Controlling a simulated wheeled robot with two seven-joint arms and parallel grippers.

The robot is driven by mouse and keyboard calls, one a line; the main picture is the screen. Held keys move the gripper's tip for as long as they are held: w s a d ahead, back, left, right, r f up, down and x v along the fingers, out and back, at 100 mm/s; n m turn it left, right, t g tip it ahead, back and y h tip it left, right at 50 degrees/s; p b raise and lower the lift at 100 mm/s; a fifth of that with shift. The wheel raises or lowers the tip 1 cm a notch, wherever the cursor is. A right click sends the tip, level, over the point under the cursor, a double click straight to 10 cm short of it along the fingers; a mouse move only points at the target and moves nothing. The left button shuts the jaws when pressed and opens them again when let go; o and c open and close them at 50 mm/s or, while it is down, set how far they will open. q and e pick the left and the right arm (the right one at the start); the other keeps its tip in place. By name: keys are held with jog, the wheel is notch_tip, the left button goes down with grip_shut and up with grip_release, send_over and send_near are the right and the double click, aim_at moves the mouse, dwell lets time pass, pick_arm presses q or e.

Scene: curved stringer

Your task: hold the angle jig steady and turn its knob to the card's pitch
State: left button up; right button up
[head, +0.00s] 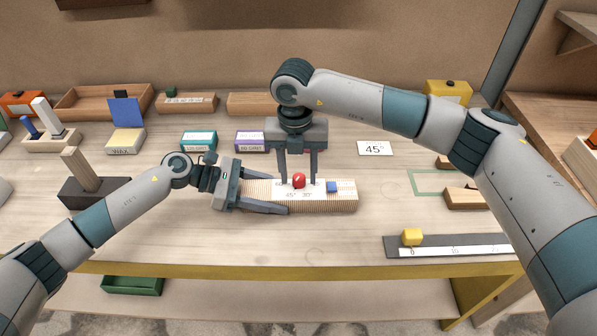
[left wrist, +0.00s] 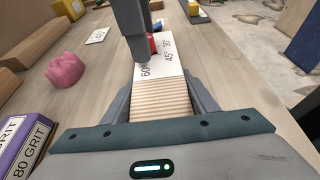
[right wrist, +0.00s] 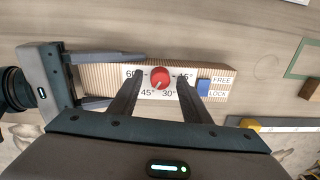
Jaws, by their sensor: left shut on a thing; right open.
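The angle jig (head: 345,197) is a ribbed tan block lying on the bench, with a white scale plate marked 60, 45, 30 and 15 degrees. Its red knob (right wrist: 159,77) stands on the plate; its exact pointer direction is hard to read. A blue slider (right wrist: 204,87) sits beside the FREE and LOCK labels; I cannot tell its setting. The card (head: 375,148) behind reads 45°. My left gripper (head: 280,196) is shut on the jig's left end, one finger along each long side. My right gripper (right wrist: 158,86) points down, open, its fingers on either side of the knob.
A grey ruler strip (head: 447,251) with a yellow block (head: 412,237) lies front right. Teal (head: 199,140) and purple (head: 251,141) grit boxes stand behind the jig. A pink lump (left wrist: 65,70) shows in the left wrist view.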

aim_at(253, 189)
notch_tip(253, 189, up, 12)
jog(key=shift+a, duration=0.2)
dwell(0.4)
jog(key=shift+f, duration=0.15)
pick_arm(q)
jog(key=o, duration=2.1)
jog(key=shift+c, duration=0.2)
pick_arm(e)
jog(key=shift+w, duration=0.1)
pick_arm(q)
jog(key=shift+a, duration=0.15)
jog(key=shift+v, duration=2.4)
jog(key=shift+a, duration=0.1)
jog(key=v, duration=1.1)
jog(key=shift+a+r, duration=0.15)
jog(key=shift+a, duration=0.25)
